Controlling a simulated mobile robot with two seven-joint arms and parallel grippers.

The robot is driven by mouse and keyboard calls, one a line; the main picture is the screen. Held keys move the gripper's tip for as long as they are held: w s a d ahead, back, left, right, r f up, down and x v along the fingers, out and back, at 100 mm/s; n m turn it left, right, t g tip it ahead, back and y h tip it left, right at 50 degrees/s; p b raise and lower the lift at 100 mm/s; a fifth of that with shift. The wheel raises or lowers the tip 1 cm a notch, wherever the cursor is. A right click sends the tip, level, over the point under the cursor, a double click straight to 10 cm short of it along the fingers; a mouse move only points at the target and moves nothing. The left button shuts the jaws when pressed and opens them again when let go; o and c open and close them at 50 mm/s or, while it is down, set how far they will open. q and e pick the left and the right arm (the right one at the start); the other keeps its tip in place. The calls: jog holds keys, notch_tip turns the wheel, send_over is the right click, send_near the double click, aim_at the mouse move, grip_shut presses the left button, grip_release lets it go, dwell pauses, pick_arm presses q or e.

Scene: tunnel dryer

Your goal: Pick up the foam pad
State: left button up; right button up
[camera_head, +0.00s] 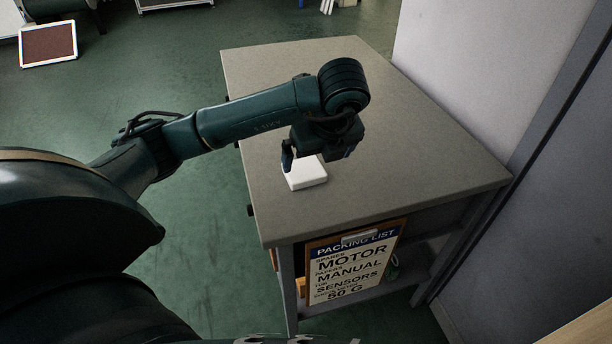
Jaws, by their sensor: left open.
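The foam pad (306,176) is a small white block lying flat on the grey table (420,150), near the table's left front part. My left gripper (307,162) is open and points down right over the pad. One dark finger shows at the pad's left back corner. The wrist hides part of the pad's back edge and the other finger. I cannot tell whether the fingers touch the pad.
A white wall (470,60) and a grey panel (540,200) stand on the right. The table top around the pad is clear. Green floor (200,240) lies to the left.

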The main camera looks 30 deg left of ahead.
aim_at(309, 176)
pick_arm(q)
jog(key=x, duration=0.3)
jog(key=shift+f+b, duration=0.15)
jog(key=shift+b, duration=0.15)
jog(key=x, duration=0.4)
jog(key=shift+s+a, duration=0.15)
jog(key=shift+s, duration=0.15)
jog(key=shift+w+a+f, duration=0.15)
jog(key=shift+w+f, duration=0.05)
jog(key=shift+f, duration=0.35)
jog(key=shift+c, duration=0.4)
jog(key=c, duration=0.9)
